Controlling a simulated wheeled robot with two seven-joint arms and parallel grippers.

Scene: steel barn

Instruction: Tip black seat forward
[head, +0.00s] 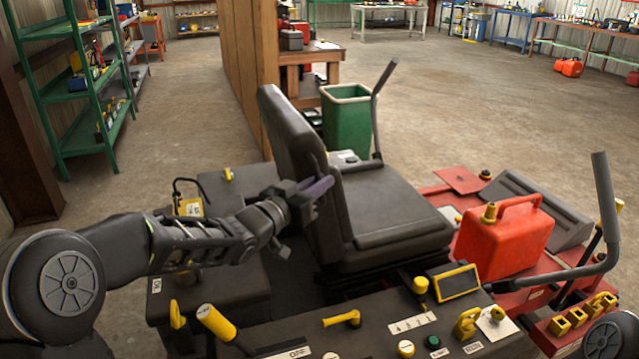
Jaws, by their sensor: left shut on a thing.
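The black seat (390,212) is on the riding machine in the middle of the head view. Its cushion lies roughly level and its backrest (288,120) stands upright at the left. My left gripper (318,188) reaches in from the left and is shut on the near edge of the seat by the lower backrest. The fingertips are partly lost against the dark seat, so the exact contact is hard to see. My right gripper is out of view.
A red fuel can (503,238) stands right of the seat. Grey control levers rise behind it (380,100) and at the right (605,200). A control panel (400,325) with yellow knobs lies in front. A green bin (347,122) and wooden partition (252,60) stand behind.

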